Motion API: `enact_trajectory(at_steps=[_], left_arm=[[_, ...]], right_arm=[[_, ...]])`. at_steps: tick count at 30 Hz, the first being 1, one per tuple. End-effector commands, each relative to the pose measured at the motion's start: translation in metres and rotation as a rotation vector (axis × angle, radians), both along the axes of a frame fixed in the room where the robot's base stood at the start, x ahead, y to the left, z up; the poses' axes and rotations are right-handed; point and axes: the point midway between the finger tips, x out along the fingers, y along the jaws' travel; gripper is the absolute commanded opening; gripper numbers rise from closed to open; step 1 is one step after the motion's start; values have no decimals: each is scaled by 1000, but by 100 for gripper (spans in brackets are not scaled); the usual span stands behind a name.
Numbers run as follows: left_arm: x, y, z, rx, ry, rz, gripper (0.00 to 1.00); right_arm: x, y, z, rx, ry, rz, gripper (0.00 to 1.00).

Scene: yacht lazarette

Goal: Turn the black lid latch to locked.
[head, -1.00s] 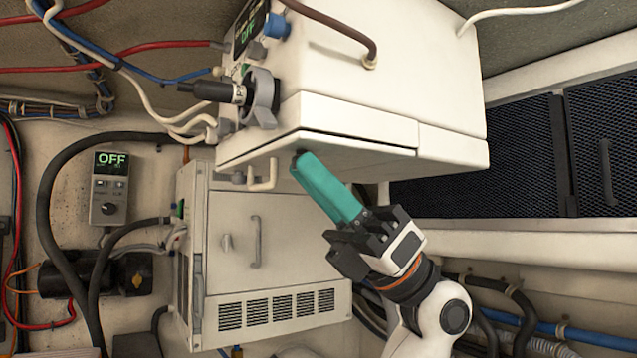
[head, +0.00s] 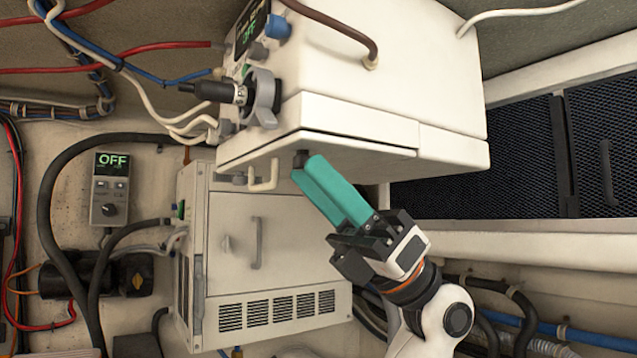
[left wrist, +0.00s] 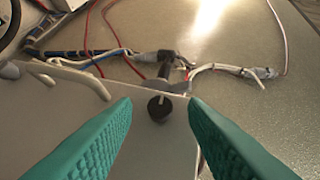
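The black lid latch (head: 301,158) is a small dark knob on the underside of the white box (head: 350,145), near its front edge. In the left wrist view the latch (left wrist: 160,108) is a round black knob with a pale mark, ahead of and between my fingertips. My left gripper (head: 306,168) has teal fingers and reaches up from the lower right, its tips just below the latch. The left wrist view shows the fingers (left wrist: 159,104) apart with nothing gripped. The head view shows them nearly edge-on. My right gripper is not in view.
A white handle (head: 264,178) hangs from the box just left of the latch. A grey lever with a black plug (head: 262,97) is on the box's end. A white cabinet (head: 265,255) stands below. Cables and hoses run along the left wall near a controller reading OFF (head: 109,190).

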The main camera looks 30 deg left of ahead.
Motion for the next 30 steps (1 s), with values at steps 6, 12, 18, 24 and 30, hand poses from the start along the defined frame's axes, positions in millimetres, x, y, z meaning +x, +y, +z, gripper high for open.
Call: enact_trajectory(at_steps=[6, 12, 18, 24, 30], left_arm=[[24, -18, -33, 1, 7, -2, 39], [48, -35, -61, 0, 5, -1, 39], [62, -46, -78, -1, 3, -1, 39], [65, -48, -81, 1, 1, 0, 39], [65, -48, -81, 1, 1, 0, 39]], right_arm=[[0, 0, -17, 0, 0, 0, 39], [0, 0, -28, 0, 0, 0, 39], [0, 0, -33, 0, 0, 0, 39], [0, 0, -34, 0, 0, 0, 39], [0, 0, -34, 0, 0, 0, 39]])
